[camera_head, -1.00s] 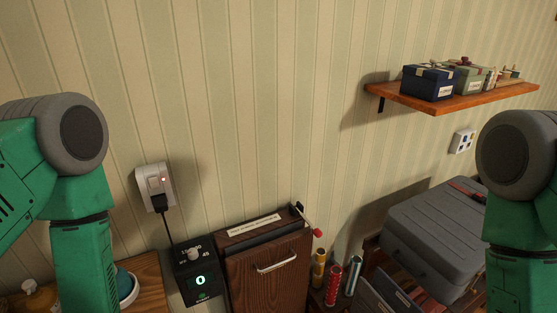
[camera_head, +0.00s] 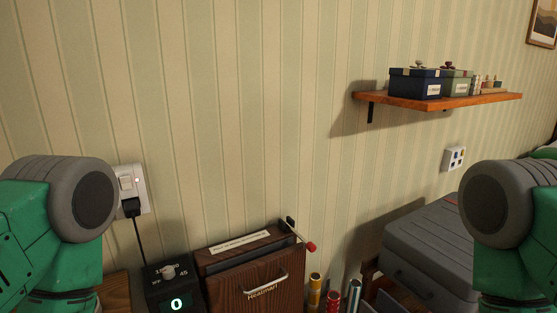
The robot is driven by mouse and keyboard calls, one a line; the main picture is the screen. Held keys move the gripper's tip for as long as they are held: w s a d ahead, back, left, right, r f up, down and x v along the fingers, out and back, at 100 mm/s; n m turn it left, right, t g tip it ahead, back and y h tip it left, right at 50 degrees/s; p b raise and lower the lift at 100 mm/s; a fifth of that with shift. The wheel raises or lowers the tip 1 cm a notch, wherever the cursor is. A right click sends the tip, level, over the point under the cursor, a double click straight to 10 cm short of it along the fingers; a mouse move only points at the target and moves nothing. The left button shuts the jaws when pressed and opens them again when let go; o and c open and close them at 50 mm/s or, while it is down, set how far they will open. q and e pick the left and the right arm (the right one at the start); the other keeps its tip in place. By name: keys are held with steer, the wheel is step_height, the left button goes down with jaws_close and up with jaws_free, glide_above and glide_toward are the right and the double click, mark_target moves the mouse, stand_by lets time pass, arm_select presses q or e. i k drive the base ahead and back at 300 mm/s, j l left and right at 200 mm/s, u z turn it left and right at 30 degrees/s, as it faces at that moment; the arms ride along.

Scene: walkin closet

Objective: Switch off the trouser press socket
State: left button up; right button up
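The trouser press socket (camera_head: 140,185) is a white wall plate at the left with a rocker switch (camera_head: 126,183) and a small red light that is lit. A black plug (camera_head: 131,207) sits in its lower part, and its cord runs down towards the black timer box (camera_head: 173,287). The wooden trouser press (camera_head: 250,268) stands right of the timer box, with a metal handle and a red-tipped lever. My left arm's grey joint partly covers the socket's left side. Both green arms are in view at the sides, but neither gripper shows.
A wooden shelf (camera_head: 440,101) with gift boxes (camera_head: 415,83) is on the wall at the right. Below it are another white wall panel (camera_head: 454,158) and a grey case (camera_head: 432,247). Several coloured tubes (camera_head: 332,297) stand right of the press. The wall between socket and shelf is bare.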

mark_target(126, 182)
steer(key=i+l, duration=0.15)
steer(key=l, duration=0.15)
steer(key=i+l, duration=0.1)
steer(key=l, duration=0.15)
steer(key=i+l, duration=0.15)
steer(key=l, duration=0.15)
steer(key=u, duration=1.55)
steer(key=l, duration=0.15)
